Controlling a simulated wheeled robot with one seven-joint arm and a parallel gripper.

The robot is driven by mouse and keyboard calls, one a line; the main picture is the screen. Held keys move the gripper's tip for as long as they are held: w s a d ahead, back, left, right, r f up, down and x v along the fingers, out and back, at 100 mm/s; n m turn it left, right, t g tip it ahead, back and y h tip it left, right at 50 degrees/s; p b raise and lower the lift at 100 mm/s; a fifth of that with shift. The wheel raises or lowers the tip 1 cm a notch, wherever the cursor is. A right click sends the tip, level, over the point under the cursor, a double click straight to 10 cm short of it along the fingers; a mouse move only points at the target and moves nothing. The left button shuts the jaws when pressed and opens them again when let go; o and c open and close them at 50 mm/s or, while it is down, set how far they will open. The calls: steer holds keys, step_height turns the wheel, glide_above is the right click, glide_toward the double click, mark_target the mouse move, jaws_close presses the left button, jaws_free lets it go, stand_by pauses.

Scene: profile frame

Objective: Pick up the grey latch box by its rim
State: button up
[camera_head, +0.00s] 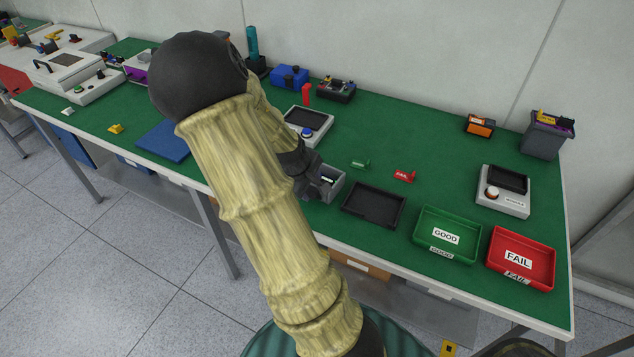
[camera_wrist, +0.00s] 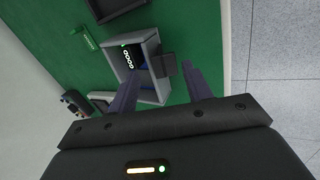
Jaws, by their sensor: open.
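The grey latch box (camera_head: 334,184) is a small open box on the green bench, partly hidden behind my gripper (camera_head: 314,188) in the head view. In the wrist view the grey latch box (camera_wrist: 151,47) lies ahead of my gripper (camera_wrist: 160,70), with a dark piece marked GOOD and something blue inside it. My two fingers are apart, with one side of the box between them in the picture. A dark flat piece shows at that side, between the fingertips. I cannot tell whether either finger touches the rim.
A black tray (camera_head: 373,205), a green GOOD tray (camera_head: 447,236) and a red FAIL tray (camera_head: 521,258) stand to the right. A green tag (camera_head: 360,164) and a red tag (camera_head: 404,176) lie behind. A grey device with a blue button (camera_head: 308,124) is close behind. The bench's front edge is near.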

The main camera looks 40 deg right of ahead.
mark_target(316, 189)
steer(key=x, duration=0.2)
steer(key=d+b+x, duration=0.1)
steer(key=x, duration=0.2)
steer(key=shift+s+r, duration=0.1)
steer(key=shift+r, duration=0.05)
steer(key=shift+a, duration=0.15)
steer(key=shift+o, duration=0.2)
steer(key=shift+a, duration=0.1)
steer(key=shift+s+a, duration=0.15)
steer(key=shift+a, duration=0.05)
steer(key=c, duration=1.1)
steer(key=shift+d, duration=0.15)
jaws_close()
steer(key=shift+d, duration=0.2)
steer(key=shift+w+r, duration=0.1)
steer(key=shift+w, duration=0.1)
